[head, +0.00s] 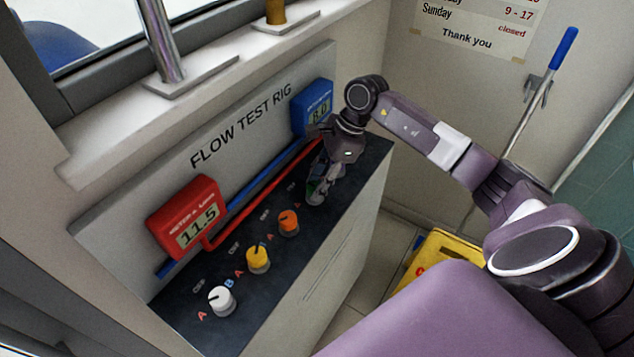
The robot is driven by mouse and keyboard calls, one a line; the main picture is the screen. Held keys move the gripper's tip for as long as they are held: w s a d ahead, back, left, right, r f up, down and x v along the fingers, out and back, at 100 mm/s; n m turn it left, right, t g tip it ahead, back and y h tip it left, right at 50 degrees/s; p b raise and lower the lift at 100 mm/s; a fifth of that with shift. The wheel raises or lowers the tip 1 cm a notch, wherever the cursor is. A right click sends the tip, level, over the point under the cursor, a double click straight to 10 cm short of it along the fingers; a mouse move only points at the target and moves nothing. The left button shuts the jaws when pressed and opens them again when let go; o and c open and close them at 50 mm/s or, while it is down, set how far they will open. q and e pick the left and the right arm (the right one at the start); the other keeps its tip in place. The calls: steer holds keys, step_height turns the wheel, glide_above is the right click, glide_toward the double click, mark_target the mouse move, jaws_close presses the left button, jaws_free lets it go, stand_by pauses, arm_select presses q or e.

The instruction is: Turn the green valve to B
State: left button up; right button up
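My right gripper (318,185) reaches down from the upper right to the far end of the dark valve panel (190,325). A small greenish patch shows between its fingers, where the green valve would sit in the row. The fingers hide most of that valve, so its pointer and its A and B marks cannot be read. I cannot tell whether the fingers are closed on it. My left gripper is not in view.
An orange valve (288,222), a yellow valve (257,259) and a white valve (221,301) stand in the same row. Behind them are a red meter (188,217) reading 11.5 and a blue meter (313,107). A yellow object (437,252) stands on the floor at right.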

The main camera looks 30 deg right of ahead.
steer(key=c, duration=0.6)
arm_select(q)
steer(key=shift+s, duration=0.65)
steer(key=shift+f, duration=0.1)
arm_select(e)
steer(key=shift+m+t+b, duration=0.4)
steer(key=shift+m+b, duration=0.5)
steer(key=shift+m, duration=0.1)
steer(key=m+h+b, duration=0.1)
steer(key=m, duration=0.1)
steer(key=shift+s+f+m+t+b, duration=0.1)
steer(key=shift+m+t+b, duration=0.2)
steer(key=shift+t+b, duration=0.1)
steer(key=m+h+b, duration=0.1)
steer(key=m+b, duration=0.2)
steer(key=m, duration=0.1)
steer(key=shift+a+t, duration=0.2)
steer(key=shift+t, duration=0.2)
arm_select(q)
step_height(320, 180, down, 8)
steer(key=b, duration=0.1)
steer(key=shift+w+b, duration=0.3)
steer(key=shift+b, duration=0.05)
arm_select(e)
steer(key=shift+r+m+h, duration=0.2)
steer(key=shift+m+h, duration=0.6)
steer(key=shift+m, duration=0.8)
steer(key=shift+o, duration=0.2)
